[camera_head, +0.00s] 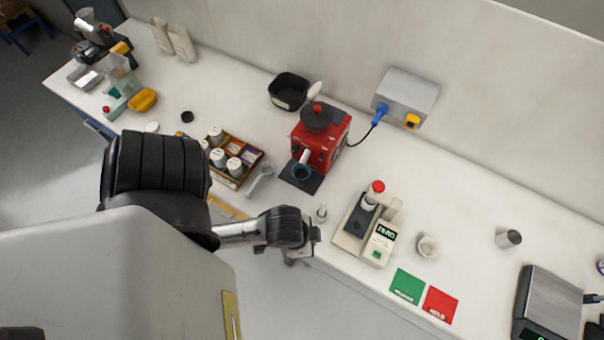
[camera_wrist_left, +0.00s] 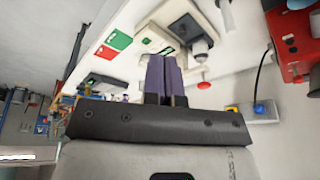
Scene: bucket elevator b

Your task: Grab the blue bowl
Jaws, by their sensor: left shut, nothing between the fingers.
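That view shows part of the red machine (camera_wrist_left: 288,38) at the right, but I cannot make out the bowl there. My right gripper is not in view.
A small metal piece (camera_head: 321,213) stands just beyond my left gripper. A beige device (camera_head: 368,230) is to its right. A rack of jars (camera_head: 228,160) and a scoop (camera_head: 260,180) lie left of the bowl. A black bin (camera_head: 289,91) stands behind.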

